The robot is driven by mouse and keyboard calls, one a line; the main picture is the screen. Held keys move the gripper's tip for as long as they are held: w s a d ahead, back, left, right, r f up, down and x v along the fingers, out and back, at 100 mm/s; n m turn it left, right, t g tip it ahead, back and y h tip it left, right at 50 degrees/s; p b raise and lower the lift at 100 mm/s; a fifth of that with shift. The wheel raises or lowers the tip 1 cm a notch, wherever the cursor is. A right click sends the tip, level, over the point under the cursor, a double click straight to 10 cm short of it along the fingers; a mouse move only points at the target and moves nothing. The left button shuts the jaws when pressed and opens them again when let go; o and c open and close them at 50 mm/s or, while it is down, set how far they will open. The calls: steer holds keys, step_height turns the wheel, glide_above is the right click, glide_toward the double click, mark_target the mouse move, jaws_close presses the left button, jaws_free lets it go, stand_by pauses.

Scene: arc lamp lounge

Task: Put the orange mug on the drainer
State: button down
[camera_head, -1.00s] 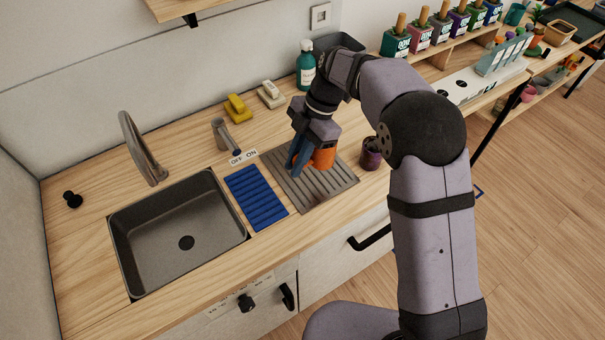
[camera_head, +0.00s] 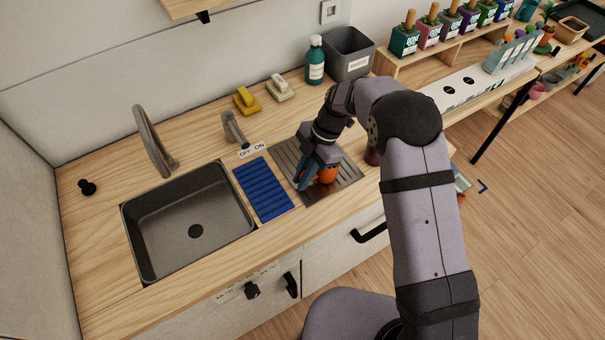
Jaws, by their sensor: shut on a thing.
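The orange mug (camera_head: 326,175) is at my gripper (camera_head: 312,178), over the ribbed metal drainer (camera_head: 287,155) right of the sink. My gripper points down and its blue fingers are shut on the mug, partly covering it. The mug looks low, at or just above the drainer's ribs; I cannot tell whether it touches them. My wrist hides part of the drainer.
A blue ribbed mat (camera_head: 263,189) lies between the sink (camera_head: 190,220) and the drainer. A teal bottle (camera_head: 315,62) and grey bin (camera_head: 348,53) stand at the back.

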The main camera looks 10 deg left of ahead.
steer(key=shift+f, duration=0.15)
steer(key=c, duration=1.8)
jaws_free()
steer(key=shift+r, duration=0.25)
steer(key=shift+w+d+r+b, duration=0.1)
steer(key=shift+w+r+b, duration=0.15)
steer(key=shift+b, duration=0.1)
steer(key=b+v, duration=0.4)
steer(key=v, duration=0.7)
steer(key=shift+s+r, duration=0.1)
steer(key=shift+r, duration=0.05)
steer(key=shift+d, duration=0.1)
